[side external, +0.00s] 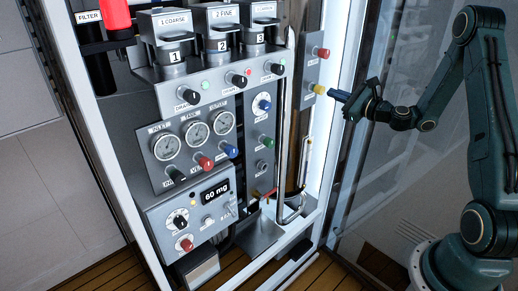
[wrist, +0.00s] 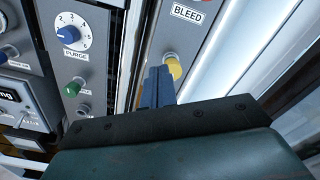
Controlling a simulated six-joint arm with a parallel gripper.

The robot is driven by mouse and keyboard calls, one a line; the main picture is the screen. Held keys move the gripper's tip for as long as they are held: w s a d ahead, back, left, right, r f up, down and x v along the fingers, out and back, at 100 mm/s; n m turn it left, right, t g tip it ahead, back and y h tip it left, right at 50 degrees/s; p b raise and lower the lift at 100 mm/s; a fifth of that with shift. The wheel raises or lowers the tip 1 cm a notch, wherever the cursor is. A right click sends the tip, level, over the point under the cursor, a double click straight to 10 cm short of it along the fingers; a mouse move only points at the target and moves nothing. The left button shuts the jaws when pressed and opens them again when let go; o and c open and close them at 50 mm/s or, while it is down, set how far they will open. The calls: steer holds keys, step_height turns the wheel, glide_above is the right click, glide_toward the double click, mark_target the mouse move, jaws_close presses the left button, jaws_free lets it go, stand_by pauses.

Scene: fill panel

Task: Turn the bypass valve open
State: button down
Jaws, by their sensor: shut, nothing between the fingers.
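No label reading "bypass" is legible, so I cannot tell for sure which control is the bypass valve. A small red lever (side external: 267,195) shows low on the panel by the pipes in the side external view; its label is not readable. My gripper (side external: 334,93) is shut and empty, with its blue fingers pointing at the yellow button (side external: 319,89) on the right-hand strip. In the wrist view the shut fingers (wrist: 158,76) are right beside the yellow button (wrist: 173,66), under the BLEED label (wrist: 187,13). I cannot tell whether they touch it.
A bent metal pipe (side external: 283,150) runs down the panel's right side. Knobs, three gauges (side external: 195,133) and a "60 mg" display (side external: 214,193) fill the front. The PURGE dial (wrist: 70,34) and green knob (wrist: 72,88) are left of my fingers. A glass door stands open at right.

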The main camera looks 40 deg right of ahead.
mark_target(319, 90)
steer(key=shift+s, duration=0.6)
steer(key=shift+d, duration=0.1)
steer(key=shift+s+d+r+m, duration=0.2)
steer(key=shift+d+m, duration=0.3)
steer(key=shift+m, duration=0.5)
steer(key=shift+s+d+r+m, duration=0.2)
steer(key=shift+d+m, duration=0.35)
steer(key=shift+m, duration=0.45)
steer(key=shift+s+d+r+m, duration=0.15)
steer(key=shift+d+m, duration=0.35)
steer(key=shift+m, duration=0.5)
steer(key=shift+w, duration=0.25)
steer(key=w, duration=0.6)
steer(key=shift+w, duration=0.3)
steer(key=shift+f, duration=0.3)
